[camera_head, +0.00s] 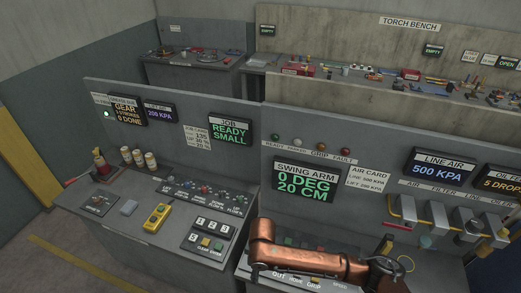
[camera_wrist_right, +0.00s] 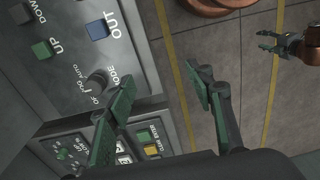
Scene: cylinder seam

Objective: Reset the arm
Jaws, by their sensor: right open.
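The swing arm panel's display (camera_head: 306,181) reads 0 DEG, 20 CM. In the right wrist view its sloped control face carries a blue OUT button (camera_wrist_right: 97,29), a green UP button (camera_wrist_right: 41,49), a dark DOWN button (camera_wrist_right: 20,13) and a MODE knob (camera_wrist_right: 97,82). My right gripper (camera_wrist_right: 160,90) is open and empty, its green-padded fingers wide apart; one overlaps the panel's edge beside the knob, the other hangs over the floor. Contact cannot be told. My left gripper (camera_wrist_right: 268,41) shows small at the upper right, fingers apart, clear of the panel.
My copper arm hides much of the swing arm panel in the head view. To its left stands a console with a yellow pendant (camera_head: 157,217), a keypad (camera_head: 208,236) and several cans (camera_head: 139,158). Air filter units (camera_head: 436,215) stand at the right. The torch bench (camera_head: 409,93) is behind.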

